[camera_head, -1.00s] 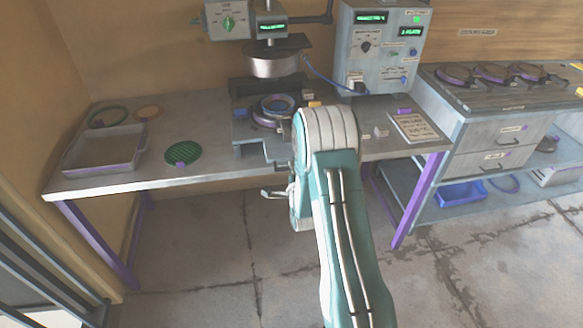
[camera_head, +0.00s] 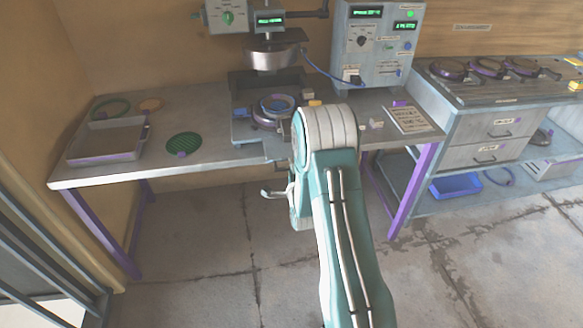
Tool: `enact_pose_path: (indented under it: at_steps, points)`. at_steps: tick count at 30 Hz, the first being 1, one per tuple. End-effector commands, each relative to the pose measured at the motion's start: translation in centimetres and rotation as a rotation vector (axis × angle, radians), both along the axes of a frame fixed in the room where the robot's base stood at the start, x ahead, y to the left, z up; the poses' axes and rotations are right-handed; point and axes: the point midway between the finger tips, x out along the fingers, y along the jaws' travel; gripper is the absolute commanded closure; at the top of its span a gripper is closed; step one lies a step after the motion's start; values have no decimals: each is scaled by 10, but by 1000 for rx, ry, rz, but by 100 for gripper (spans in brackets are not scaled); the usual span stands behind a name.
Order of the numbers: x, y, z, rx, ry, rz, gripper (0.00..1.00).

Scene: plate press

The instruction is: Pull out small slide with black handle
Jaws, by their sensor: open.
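The press stands at the back of the table, with a round metal press head (camera_head: 271,57) raised above its base. A grey slide plate (camera_head: 245,135) lies at the base and reaches toward the table's front edge. A purple ring with a blue inner ring (camera_head: 277,107) sits on it. I cannot make out the black handle; my arm covers part of this area. My gripper (camera_head: 277,192) is below the table's front edge, in front of the press. It is open, touches nothing visible, and is partly hidden behind my arm.
A grey tray (camera_head: 106,158), a green ring (camera_head: 111,108) and a green mesh disc (camera_head: 184,144) lie on the left of the table. A control box (camera_head: 377,45) stands right of the press. A drawer cabinet (camera_head: 489,130) stands farther right. The floor before the table is clear.

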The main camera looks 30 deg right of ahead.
Motion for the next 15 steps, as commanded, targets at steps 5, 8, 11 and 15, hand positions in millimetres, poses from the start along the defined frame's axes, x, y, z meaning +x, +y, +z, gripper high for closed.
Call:
enact_pose_path:
  at_steps: [5,8,11,15]
  points:
    - [-1,0,2,0,-4,0,49]
    - [-9,2,1,0,-3,-1,49]
    - [-24,7,2,0,-2,-1,49]
    - [-53,15,1,0,0,0,49]
